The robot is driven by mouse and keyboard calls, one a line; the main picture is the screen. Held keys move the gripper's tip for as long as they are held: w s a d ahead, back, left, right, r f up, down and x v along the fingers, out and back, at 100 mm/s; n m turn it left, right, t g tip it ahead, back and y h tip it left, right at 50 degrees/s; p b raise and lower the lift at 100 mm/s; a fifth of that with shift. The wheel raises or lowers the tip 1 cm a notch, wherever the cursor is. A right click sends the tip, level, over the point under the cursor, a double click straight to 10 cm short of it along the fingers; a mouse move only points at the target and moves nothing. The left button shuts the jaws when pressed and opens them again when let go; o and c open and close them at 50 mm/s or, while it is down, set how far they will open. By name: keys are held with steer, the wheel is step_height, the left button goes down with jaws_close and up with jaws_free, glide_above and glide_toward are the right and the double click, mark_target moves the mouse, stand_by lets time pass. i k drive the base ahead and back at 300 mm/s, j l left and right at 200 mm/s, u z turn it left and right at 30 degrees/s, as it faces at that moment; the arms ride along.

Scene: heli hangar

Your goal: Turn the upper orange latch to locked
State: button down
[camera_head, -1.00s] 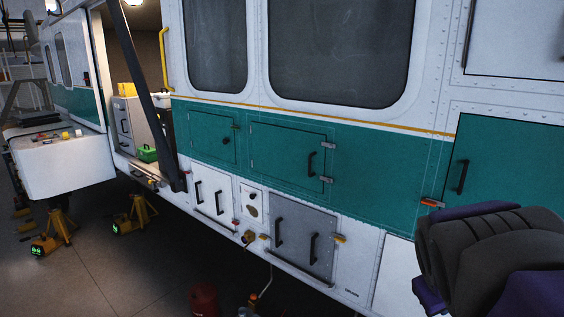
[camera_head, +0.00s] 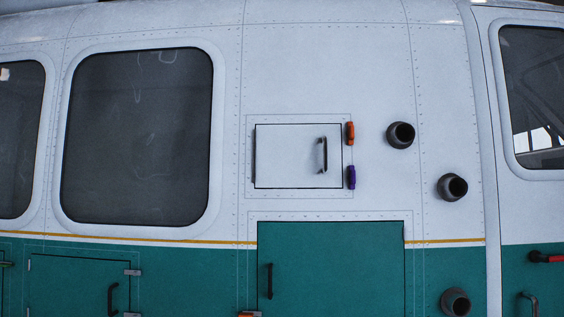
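An orange latch (camera_head: 350,133) sits at the upper right edge of a small white hatch (camera_head: 285,155) on the helicopter's side. It stands about upright. A purple latch (camera_head: 351,177) sits below it at the same edge, also upright. The hatch looks closed, with a dark vertical handle (camera_head: 322,155) near its right side. My gripper is out of the picture.
A teal door (camera_head: 330,270) with a dark handle lies below the hatch, with another orange piece (camera_head: 247,314) at its lower left. Dark round ports (camera_head: 400,135) stick out to the right. A large window (camera_head: 138,137) is at left.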

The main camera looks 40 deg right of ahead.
mark_target(350, 133)
steer(key=z, duration=1.6)
